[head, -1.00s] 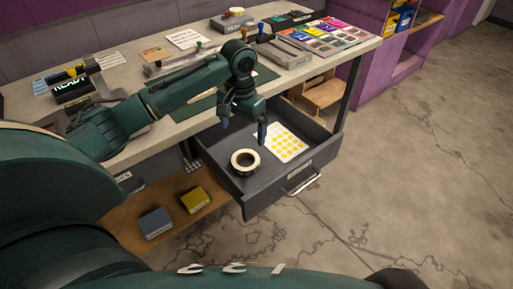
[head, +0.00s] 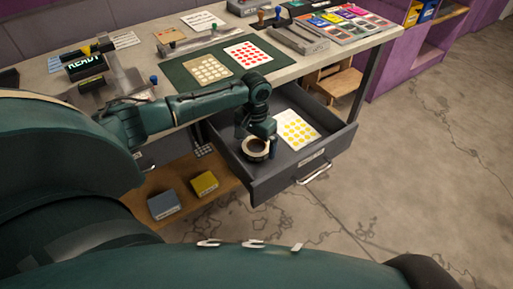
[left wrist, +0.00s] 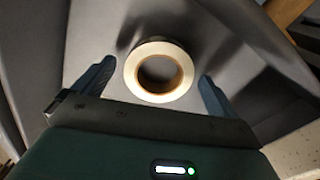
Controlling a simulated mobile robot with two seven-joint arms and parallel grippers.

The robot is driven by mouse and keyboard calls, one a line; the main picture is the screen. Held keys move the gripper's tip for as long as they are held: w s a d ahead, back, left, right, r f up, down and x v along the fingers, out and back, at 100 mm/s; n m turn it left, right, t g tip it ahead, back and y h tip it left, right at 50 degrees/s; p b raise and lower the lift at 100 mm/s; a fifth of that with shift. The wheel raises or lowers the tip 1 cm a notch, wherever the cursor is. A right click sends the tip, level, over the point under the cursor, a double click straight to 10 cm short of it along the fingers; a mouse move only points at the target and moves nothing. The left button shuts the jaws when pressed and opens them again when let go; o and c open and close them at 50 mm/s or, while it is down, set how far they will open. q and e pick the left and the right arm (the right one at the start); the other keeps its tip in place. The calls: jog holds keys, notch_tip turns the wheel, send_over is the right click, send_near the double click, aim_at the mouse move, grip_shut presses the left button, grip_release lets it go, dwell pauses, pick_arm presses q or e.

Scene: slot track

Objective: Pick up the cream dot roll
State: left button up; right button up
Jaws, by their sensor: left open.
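The cream dot roll (head: 255,149) is a cream ring with a brown inner core, lying in the open grey drawer (head: 285,178). In the left wrist view the roll (left wrist: 159,92) sits between the two blue-grey fingertips. My left gripper (left wrist: 157,85) is open, with a finger on either side of the roll and a visible gap at each side. In the head view my left gripper (head: 257,140) is low in the drawer, right at the roll, and hides part of it. My right gripper is not in view.
A sheet of yellow dots (head: 298,130) lies in the drawer beside the roll. The drawer walls stand close around. On the bench above is a green mat (head: 190,80) with dot sheets. A blue box (head: 163,204) and a yellow box (head: 204,182) sit on the lower shelf.

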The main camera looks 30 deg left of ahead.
pick_arm(q)
jog(key=shift+f, duration=0.4)
jog(key=shift+c, duration=0.2)
jog(key=c, duration=1.1)
